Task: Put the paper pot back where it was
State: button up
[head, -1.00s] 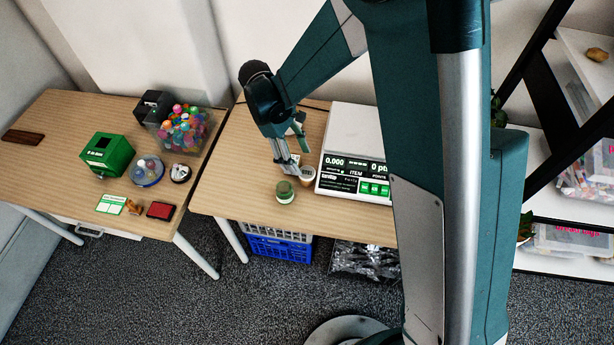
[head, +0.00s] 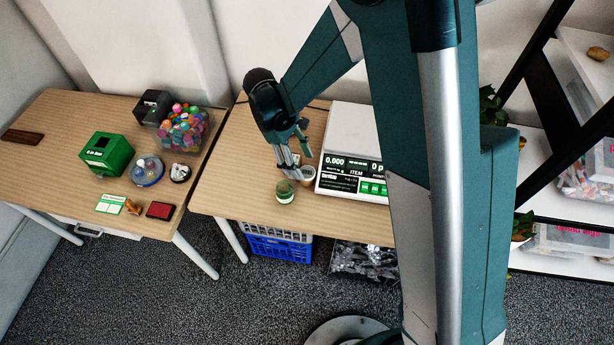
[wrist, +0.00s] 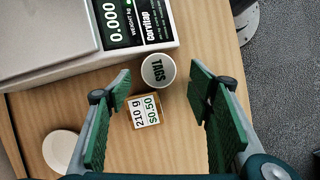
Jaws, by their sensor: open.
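My gripper (head: 291,175) points down at the table just left of the scale; its green-padded fingers (wrist: 160,92) are apart with nothing held between them. Several small items lie near it, and I cannot tell for sure which is the paper pot. In the wrist view, a round top marked TAGS (wrist: 158,70) is beyond the fingertips, a price block (wrist: 146,111) is nearer, and a cream disc (wrist: 61,150) is at lower left.
The scale (head: 351,150) stands close on the right and reads 0.000. The table (head: 235,185) has bare wood left of the jar. The left table (head: 60,160) holds a green box (head: 107,154), a bin of colored balls (head: 185,130) and small items.

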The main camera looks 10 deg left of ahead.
aim_at(306, 172)
jog(key=shift+f, duration=0.1)
jog(key=shift+w+b+x, duration=0.15)
jog(key=shift+b+x, duration=0.2)
jog(key=shift+x, duration=0.9)
jog(key=shift+w+b+x, duration=0.1)
jog(key=shift+b+x, duration=0.2)
jog(key=shift+x, duration=0.95)
jog(key=shift+s+a, duration=0.1)
jog(key=shift+c, duration=0.5)
jog(key=c, duration=1.1)
jog(key=shift+r+p, duration=0.95)
jog(key=shift+r, duration=4)
